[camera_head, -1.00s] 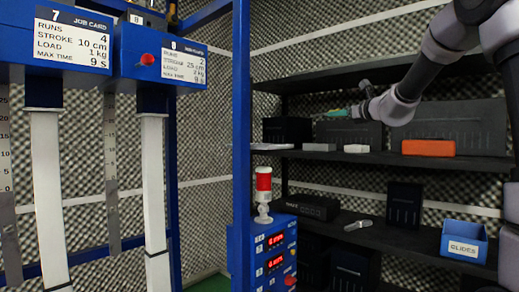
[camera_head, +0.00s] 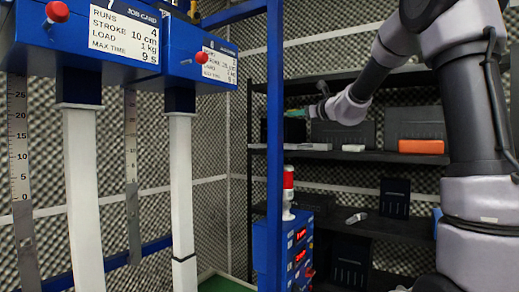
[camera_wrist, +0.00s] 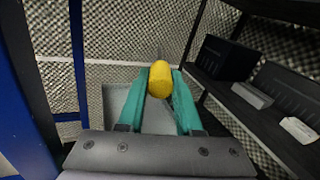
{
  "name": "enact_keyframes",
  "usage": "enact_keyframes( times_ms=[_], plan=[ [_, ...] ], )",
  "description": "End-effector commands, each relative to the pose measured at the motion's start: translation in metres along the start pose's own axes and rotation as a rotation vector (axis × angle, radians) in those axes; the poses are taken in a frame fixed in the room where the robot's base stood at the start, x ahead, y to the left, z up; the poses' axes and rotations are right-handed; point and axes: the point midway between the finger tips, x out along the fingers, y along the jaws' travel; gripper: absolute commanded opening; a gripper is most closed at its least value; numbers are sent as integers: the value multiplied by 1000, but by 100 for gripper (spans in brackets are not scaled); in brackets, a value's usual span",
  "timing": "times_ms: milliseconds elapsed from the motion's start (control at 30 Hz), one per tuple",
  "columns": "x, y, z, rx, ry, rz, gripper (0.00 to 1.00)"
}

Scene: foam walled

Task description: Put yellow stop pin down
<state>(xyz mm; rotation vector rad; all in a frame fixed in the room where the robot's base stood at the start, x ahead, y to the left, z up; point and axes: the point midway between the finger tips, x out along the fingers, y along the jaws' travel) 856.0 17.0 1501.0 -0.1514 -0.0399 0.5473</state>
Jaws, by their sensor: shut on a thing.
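In the wrist view, the yellow stop pin (camera_wrist: 161,80) shows as a rounded yellow end between the two green fingers of my gripper (camera_wrist: 160,88). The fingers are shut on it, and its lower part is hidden. The pin is held in the air, with a grey surface behind and below it. In the head view, my gripper (camera_head: 296,113) is small and far off, in front of the upper shelf, right of the blue post. The pin cannot be made out there.
A blue post (camera_head: 274,150) stands left of my gripper. The dark shelf (camera_head: 370,156) holds an orange box (camera_head: 421,146), grey blocks and black bins. A red-and-white signal lamp (camera_head: 288,190) stands on a blue control box (camera_head: 300,240). Two job-card rigs with white columns (camera_head: 181,190) stand at left.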

Motion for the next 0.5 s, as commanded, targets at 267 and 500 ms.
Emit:
enact_keyframes(
  times_ms=[267, 500],
  plan=[
    [0, 5, -37, 4, 4, 0, 0],
    [0, 10, -64, 1, 1, 0, 0]
  ],
)
